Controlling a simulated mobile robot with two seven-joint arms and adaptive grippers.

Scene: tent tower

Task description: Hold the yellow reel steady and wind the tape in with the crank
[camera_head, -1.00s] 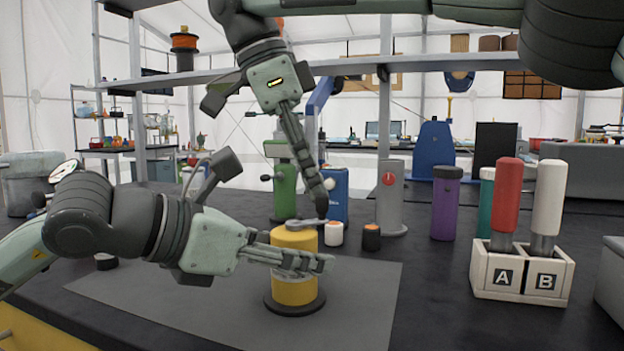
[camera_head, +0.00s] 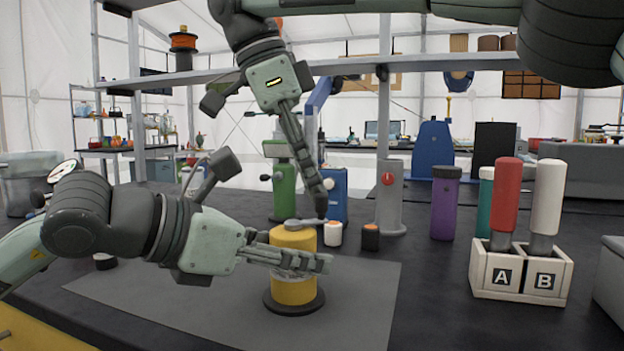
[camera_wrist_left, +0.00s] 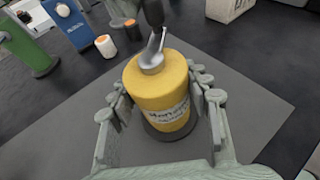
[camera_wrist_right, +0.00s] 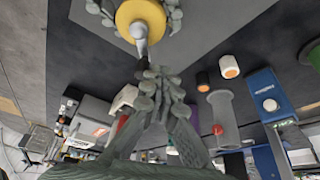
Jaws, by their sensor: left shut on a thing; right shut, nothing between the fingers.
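The yellow reel (camera_head: 294,290) stands upright on a dark round base on the grey mat (camera_head: 205,302). It has a printed pale label (camera_wrist_left: 175,112). The grey crank (camera_wrist_left: 152,58) lies across its top; it also shows in the head view (camera_head: 302,223). My left gripper (camera_head: 292,264) is shut around the reel's side, one finger on each side in the left wrist view (camera_wrist_left: 162,108). My right gripper (camera_head: 321,208) points down with its fingers shut together, its tips at the crank's outer end. In the right wrist view the tips (camera_wrist_right: 158,76) hide part of the crank. I cannot make out the tape.
Behind the reel stand a green device (camera_head: 284,190), a blue device (camera_head: 337,190), two small orange-topped cups (camera_head: 333,235) and a grey cylinder (camera_head: 390,205). At the right is a white holder marked A and B (camera_head: 518,285) with red and white handles. The mat's front is clear.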

